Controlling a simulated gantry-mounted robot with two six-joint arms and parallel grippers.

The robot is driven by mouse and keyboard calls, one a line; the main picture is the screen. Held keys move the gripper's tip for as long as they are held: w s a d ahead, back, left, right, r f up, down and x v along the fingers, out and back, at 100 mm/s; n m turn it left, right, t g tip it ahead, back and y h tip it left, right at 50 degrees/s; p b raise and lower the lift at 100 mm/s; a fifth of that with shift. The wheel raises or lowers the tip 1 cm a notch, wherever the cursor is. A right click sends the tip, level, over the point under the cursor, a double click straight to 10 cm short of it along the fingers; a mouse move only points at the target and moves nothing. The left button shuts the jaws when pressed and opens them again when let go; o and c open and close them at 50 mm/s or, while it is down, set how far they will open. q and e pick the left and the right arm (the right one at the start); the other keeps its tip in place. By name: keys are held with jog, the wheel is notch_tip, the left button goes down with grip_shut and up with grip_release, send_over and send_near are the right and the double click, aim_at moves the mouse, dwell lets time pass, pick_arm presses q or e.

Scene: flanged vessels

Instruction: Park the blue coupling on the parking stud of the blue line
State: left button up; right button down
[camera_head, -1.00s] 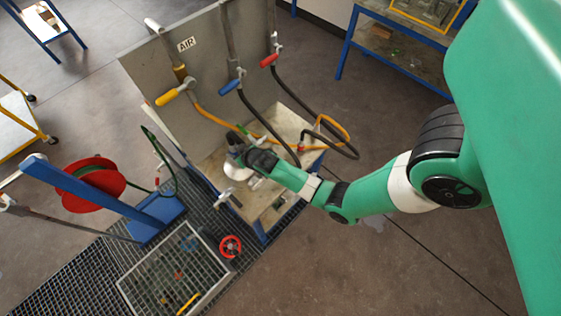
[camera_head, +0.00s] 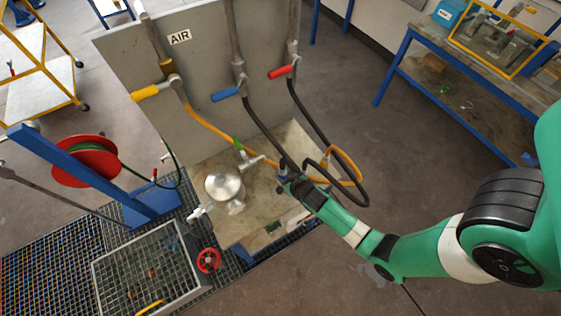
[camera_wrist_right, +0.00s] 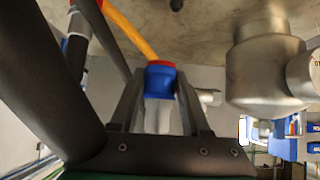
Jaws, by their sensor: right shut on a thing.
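The blue coupling (camera_wrist_right: 159,82), with a red ring at its top, sits between the fingers of my right gripper (camera_wrist_right: 155,105) in the right wrist view. In the head view my right gripper (camera_head: 292,182) is shut on it at the right part of the bench top, and blue shows at its tip. A black hose runs from the blue-handled valve (camera_head: 225,94) down to near this gripper. I cannot pick out the parking stud of the blue line with certainty, nor tell whether the coupling touches one. My left gripper is not in view.
A silver domed vessel (camera_head: 224,187) stands left of my right gripper; it is close on the right in the wrist view (camera_wrist_right: 262,72). A yellow hose (camera_head: 205,122) and looped black hose (camera_head: 362,190) lie close by. An upright grey panel (camera_head: 200,75) stands behind.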

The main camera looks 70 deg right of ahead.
aim_at(280, 188)
jog(key=shift+a+f, duration=0.45)
jog(key=shift+f, duration=0.2)
jog(key=shift+w+a+r, duration=0.15)
jog(key=shift+w+a, duration=0.1)
jog(key=shift+w, duration=0.05)
pick_arm(q)
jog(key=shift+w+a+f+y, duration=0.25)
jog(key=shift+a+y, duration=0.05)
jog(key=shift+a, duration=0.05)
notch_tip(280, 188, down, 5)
jog(key=b, duration=0.5)
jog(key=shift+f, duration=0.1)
pick_arm(e)
notch_tip(280, 188, down, 6)
jog(key=shift+r, duration=0.25)
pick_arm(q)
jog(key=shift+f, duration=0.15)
pick_arm(e)
jog(key=shift+f, duration=0.15)
